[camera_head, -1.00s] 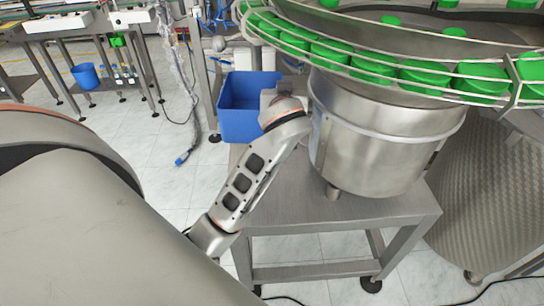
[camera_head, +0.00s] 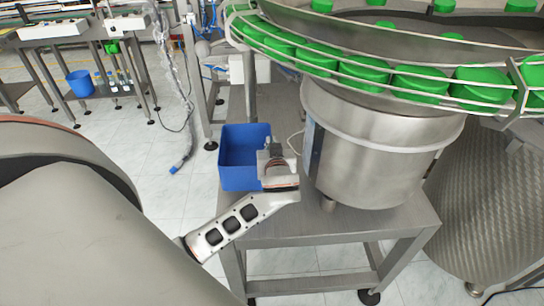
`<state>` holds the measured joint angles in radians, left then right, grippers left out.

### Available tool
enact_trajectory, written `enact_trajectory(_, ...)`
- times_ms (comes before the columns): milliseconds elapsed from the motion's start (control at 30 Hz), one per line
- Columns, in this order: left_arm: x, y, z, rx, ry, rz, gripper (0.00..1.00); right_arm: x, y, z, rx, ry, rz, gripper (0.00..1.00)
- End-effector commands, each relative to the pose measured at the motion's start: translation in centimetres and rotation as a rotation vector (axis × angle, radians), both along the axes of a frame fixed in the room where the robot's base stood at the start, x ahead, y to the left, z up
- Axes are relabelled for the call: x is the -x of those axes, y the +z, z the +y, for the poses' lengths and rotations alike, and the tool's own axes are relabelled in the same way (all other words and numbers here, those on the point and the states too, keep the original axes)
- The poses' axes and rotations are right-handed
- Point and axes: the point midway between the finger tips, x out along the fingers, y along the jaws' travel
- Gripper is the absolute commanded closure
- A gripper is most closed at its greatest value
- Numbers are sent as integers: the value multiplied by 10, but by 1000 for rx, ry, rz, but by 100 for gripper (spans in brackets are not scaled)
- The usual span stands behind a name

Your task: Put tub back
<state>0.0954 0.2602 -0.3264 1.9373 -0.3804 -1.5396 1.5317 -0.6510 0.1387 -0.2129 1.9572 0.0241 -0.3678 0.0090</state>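The blue tub (camera_head: 236,178) is upright and looks empty, at the left end of the steel table, beside the feeder bowl's metal drum. I cannot tell whether its base rests on the table top. My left gripper (camera_head: 271,152) is at the tub's right-hand rim and appears shut on it; the fingertips are mostly hidden by the wrist and the tub wall. My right gripper is not in view.
The steel table (camera_head: 290,229) carries the metal drum (camera_head: 375,150) close to the right of my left wrist. Green caps (camera_head: 362,71) fill the feeder's rim above. A smaller blue bin (camera_head: 80,84) stands far left. The table's front part is bare.

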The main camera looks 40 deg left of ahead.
Motion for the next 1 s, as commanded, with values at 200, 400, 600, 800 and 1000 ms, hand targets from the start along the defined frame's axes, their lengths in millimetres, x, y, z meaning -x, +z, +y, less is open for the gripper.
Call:
enact_trajectory(200, 0, -17, 0, -2, -1, 1, 100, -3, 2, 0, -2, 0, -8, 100)
enact_trajectory(400, -1, -45, 0, -3, -2, 0, 100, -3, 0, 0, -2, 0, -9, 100)
enact_trajectory(600, -1, -50, 0, 0, 0, -3, 100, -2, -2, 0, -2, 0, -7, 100)
enact_trajectory(800, 0, -51, 0, 1, 0, -2, 100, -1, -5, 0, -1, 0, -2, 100)
enact_trajectory(1000, 0, -54, -1, 1, -1, -1, 79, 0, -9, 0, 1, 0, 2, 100)
